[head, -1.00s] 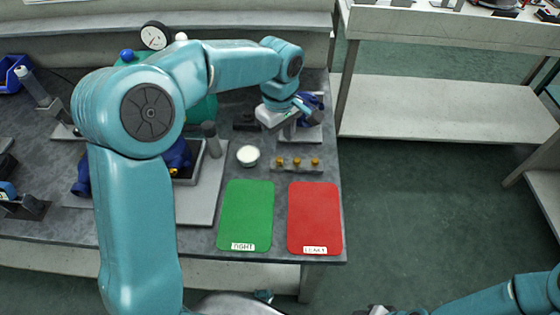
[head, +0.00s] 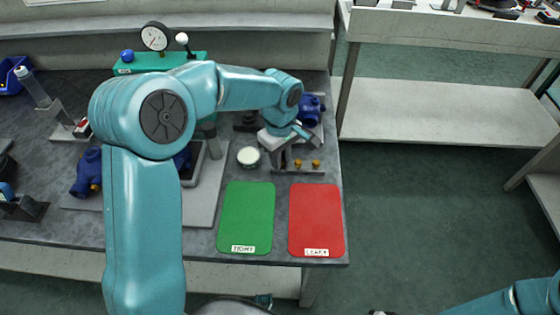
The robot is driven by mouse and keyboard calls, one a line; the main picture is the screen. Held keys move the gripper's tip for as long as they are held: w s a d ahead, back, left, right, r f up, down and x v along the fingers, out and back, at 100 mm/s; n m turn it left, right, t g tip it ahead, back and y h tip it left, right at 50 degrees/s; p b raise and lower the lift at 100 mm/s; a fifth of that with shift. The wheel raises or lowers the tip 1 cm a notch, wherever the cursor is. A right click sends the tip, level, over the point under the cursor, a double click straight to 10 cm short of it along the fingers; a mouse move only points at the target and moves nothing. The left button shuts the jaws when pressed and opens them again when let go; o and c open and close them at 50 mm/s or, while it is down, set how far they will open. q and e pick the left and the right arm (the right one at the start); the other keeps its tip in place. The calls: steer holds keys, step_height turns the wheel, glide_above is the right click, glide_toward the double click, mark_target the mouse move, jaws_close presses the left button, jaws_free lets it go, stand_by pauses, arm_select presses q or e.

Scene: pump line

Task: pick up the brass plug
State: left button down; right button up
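Two small brass plugs show in the head view, a middle one (head: 298,163) and a right one (head: 316,163). They stand on a low grey rack (head: 310,172) behind the coloured mats. My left gripper (head: 283,156) points down over the left end of the rack and hides the spot there. I cannot tell whether its fingers are open or shut, or whether they touch a plug. My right arm enters at the bottom right; only a sliver of what may be its gripper (head: 380,312) shows at the bottom edge.
A green mat (head: 245,215) and a red mat (head: 315,215) lie in front of the rack. A round white-topped dish (head: 248,156) stands left of it, and a blue pump body (head: 311,108) behind it. A gauge (head: 155,37) stands at the back. The table's right edge is near the rack.

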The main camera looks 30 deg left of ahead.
arm_select(q)
steer(key=shift+r, duration=0.1)
step_height(320, 180, up, 20)
steer(key=p, duration=0.4)
arm_select(e)
step_height(320, 180, up, 4)
steer(key=shift+r, duration=0.15)
